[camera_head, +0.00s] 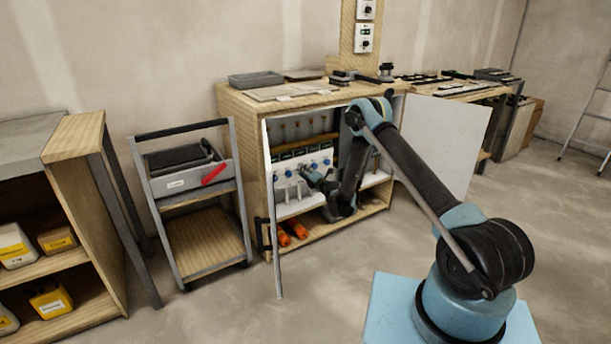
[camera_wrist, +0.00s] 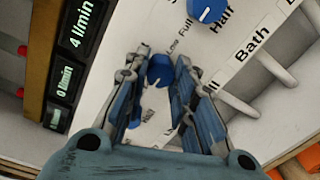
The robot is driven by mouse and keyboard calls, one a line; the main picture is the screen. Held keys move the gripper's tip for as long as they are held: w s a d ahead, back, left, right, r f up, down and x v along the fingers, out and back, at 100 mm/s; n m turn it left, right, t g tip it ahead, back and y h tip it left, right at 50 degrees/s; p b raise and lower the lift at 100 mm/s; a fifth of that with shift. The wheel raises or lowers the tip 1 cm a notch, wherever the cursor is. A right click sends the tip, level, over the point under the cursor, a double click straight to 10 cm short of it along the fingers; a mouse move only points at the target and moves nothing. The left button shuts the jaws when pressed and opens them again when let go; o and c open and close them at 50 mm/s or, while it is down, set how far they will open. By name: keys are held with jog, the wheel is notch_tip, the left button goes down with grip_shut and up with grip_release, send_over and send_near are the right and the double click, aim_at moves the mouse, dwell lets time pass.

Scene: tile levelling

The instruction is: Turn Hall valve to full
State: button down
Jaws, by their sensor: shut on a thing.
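The valve panel (camera_wrist: 125,45) is white with a row of blue knobs. In the wrist view my gripper (camera_wrist: 161,63) is shut on one blue knob (camera_wrist: 158,72), with a finger on each side. A pale mark shows near this knob's lower edge; its exact setting is hard to read. Its name label is hidden, so I cannot confirm it is Hall. A second blue knob (camera_wrist: 206,8) sits above right, near a word that reads "Half" or "Hall". A "Bath" label (camera_wrist: 252,44) lies farther right. In the head view my gripper (camera_head: 306,174) is at the panel inside the cabinet.
Dark displays (camera_wrist: 67,82) beside the knobs read "4 l/min" and "0 l/min". White pegs (camera_wrist: 280,70) stick out below the labels. The wooden cabinet (camera_head: 243,150) has its white door (camera_head: 450,140) open at right. Orange items (camera_head: 292,232) lie on its bottom shelf. A trolley (camera_head: 205,235) stands left.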

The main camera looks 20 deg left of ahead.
aim_at(301, 152)
jog(key=shift+w+d, duration=0.1)
jog(key=c, duration=1.3)
grip_release()
jog(key=shift+f, duration=0.1)
jog(key=o, duration=0.6)
jog(key=r, duration=0.8)
jog(key=shift+s, duration=0.2)
jog(key=shift+r, duration=0.3)
jog(key=c, duration=0.5)
jog(key=shift+w+r, duration=0.15)
jog(key=shift+r, duration=0.55)
jog(key=shift+c, duration=0.5)
